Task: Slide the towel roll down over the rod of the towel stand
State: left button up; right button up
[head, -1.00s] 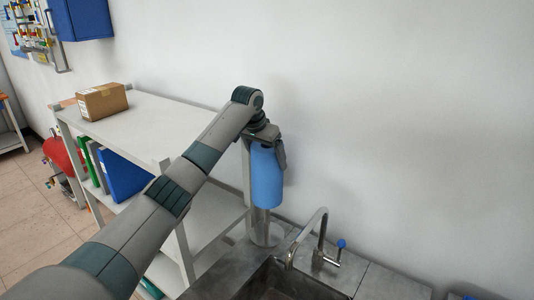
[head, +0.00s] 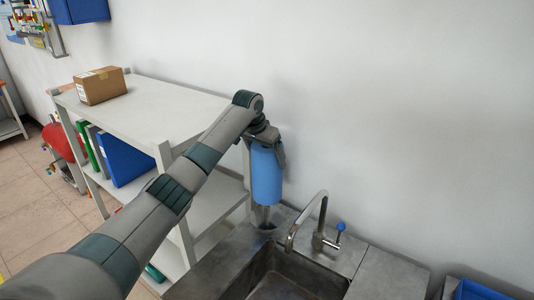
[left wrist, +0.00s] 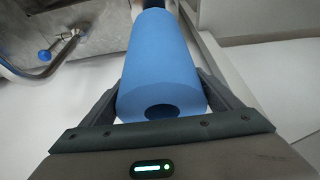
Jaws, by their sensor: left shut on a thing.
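The blue towel roll (head: 267,175) hangs upright in my left gripper (head: 268,143), above the back corner of the sink counter. In the left wrist view the roll (left wrist: 160,65) lies between the two fingers, with the dark hole of its core at the near end. The gripper is shut on it. The metal towel stand (head: 266,222) shows just below the roll's lower end in the head view. A dark part (left wrist: 155,3) shows beyond the far end of the roll. I cannot tell whether the rod is inside the core. My right gripper is not in view.
The sink (head: 285,275) with its faucet (head: 318,225) is right of the stand. A shelf (head: 150,105) with a cardboard box (head: 100,86) stands to the left. The white wall (head: 400,120) is close behind. A blue bin (head: 478,290) is at the lower right.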

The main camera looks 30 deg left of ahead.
pick_arm(q)
jog(key=shift+f, duration=0.25)
jog(key=o, duration=1.6)
jog(key=shift+s+r+b, duration=0.2)
jog(key=shift+r+b, duration=0.15)
jog(key=shift+r, duration=0.1)
jog(key=b+v, duration=0.5)
jog(key=v, duration=1.1)
jog(key=shift+s+r+b, duration=0.15)
jog(key=shift+r+b, duration=0.1)
jog(key=shift+b, duration=0.15)
